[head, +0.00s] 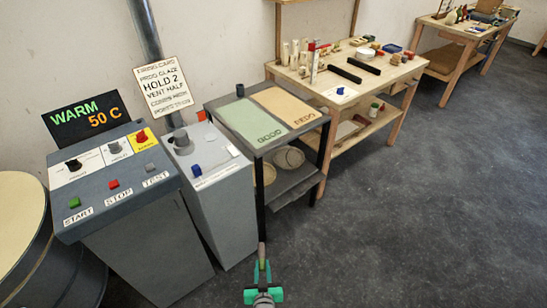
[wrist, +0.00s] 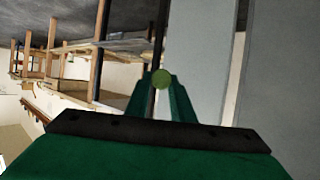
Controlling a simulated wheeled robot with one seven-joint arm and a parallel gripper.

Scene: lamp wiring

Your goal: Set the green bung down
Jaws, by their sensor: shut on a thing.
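The green bung (wrist: 161,79) shows as a small round olive-green end between the tips of my gripper's fingers in the wrist view. My gripper (head: 262,268) is at the bottom middle of the head view, with its green fingers shut on the bung. It is in front of the dark-framed stand and over the floor in the picture. The bung is very small in the head view, and its far end is hard to make out. I see nothing touching it except the fingers.
The dark stand carries a green GOOD mat (head: 252,123) and a tan REDO mat (head: 286,106), both largely clear. A grey cabinet (head: 215,172) and a control console (head: 125,185) stand left of it. A cluttered wooden workbench (head: 385,80) stands right. The floor (head: 430,210) is open.

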